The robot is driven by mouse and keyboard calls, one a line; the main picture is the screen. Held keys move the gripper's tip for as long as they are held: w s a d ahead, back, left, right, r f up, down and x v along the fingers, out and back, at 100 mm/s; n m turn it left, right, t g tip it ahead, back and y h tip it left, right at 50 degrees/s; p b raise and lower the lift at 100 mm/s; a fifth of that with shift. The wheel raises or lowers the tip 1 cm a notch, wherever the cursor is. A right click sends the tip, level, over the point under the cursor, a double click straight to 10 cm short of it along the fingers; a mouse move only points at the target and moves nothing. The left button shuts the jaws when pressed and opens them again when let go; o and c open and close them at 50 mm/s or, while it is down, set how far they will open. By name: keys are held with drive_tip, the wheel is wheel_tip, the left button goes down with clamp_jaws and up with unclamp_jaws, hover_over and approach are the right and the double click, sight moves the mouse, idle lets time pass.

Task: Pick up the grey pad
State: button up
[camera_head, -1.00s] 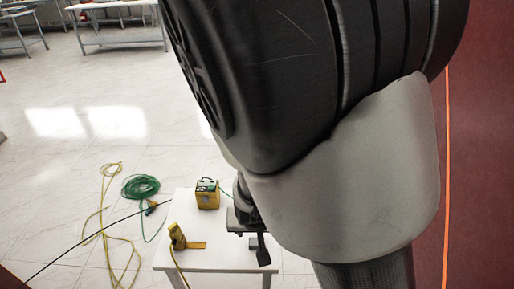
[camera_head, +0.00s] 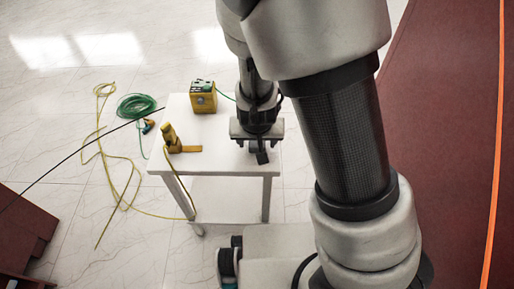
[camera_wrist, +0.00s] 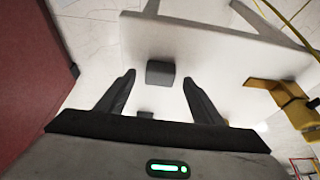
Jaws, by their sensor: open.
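The grey pad (camera_wrist: 160,73) is a small dark grey block on the white table (camera_wrist: 205,50). In the wrist view it lies ahead, between the tips of my gripper's two black fingers, with gaps on both sides. My gripper (camera_wrist: 159,79) is open and empty. In the head view my gripper (camera_head: 252,149) points down over the right part of the tabletop (camera_head: 216,128). I cannot make out the pad there; the gripper seems to cover it.
A yellow device (camera_head: 203,97) stands at the table's back. A yellow tool (camera_head: 171,138) with a flat orange-yellow piece (camera_head: 190,149) is at the front left. A yellow cable (camera_head: 127,190) and a green coil (camera_head: 136,106) lie on the floor to the left.

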drive_tip(key=shift+x, duration=0.95)
drive_tip(key=shift+r, duration=0.1)
drive_tip(key=c, duration=1.2)
wheel_tip(320, 180, up, 10)
drive_tip(key=p, duration=0.5)
drive_tip(key=shift+p, duration=0.3)
